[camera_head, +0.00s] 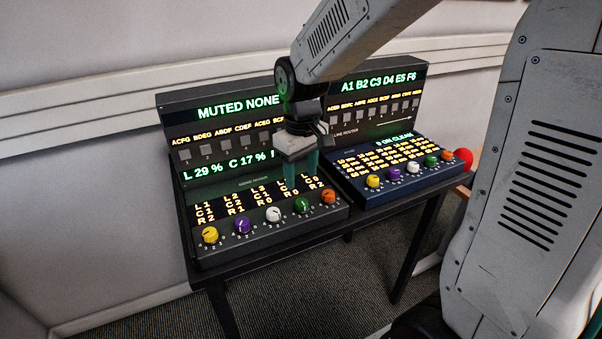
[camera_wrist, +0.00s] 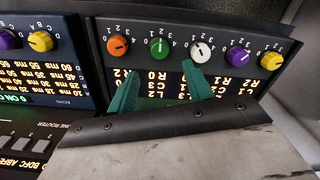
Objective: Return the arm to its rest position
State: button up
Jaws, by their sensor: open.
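My gripper (camera_head: 304,168) is at the end of my arm, which reaches in from the upper right. Its green fingers point down over the right part of the left console (camera_head: 340,212), which has a lit panel and a row of yellow, purple, white, green and orange knobs. In the wrist view, the two green fingers of my gripper (camera_wrist: 160,92) are spread apart with nothing between them, in front of the console's lit labels and below its green knob (camera_wrist: 158,47) and white knob (camera_wrist: 201,51). I cannot tell whether the fingertips touch the panel.
A right console (camera_head: 400,165) with similar coloured knobs stands beside the left one on a dark table (camera_head: 215,272). A red ball-shaped part (camera_head: 463,158) is at its right end. A wall with a pale rail (camera_head: 120,85) runs behind. Open carpet (camera_head: 290,285) lies below.

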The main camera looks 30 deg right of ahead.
jog(key=s+d+r+m, duration=0.1)
jog(key=s+r, duration=0.3)
jog(key=s, duration=0.7)
jog(key=s+d+r+m+t, duration=0.1)
jog(key=s+r, duration=0.4)
jog(key=s, duration=0.6)
jog(key=shift+s+m, duration=0.2)
jog(key=shift+m, duration=0.6)
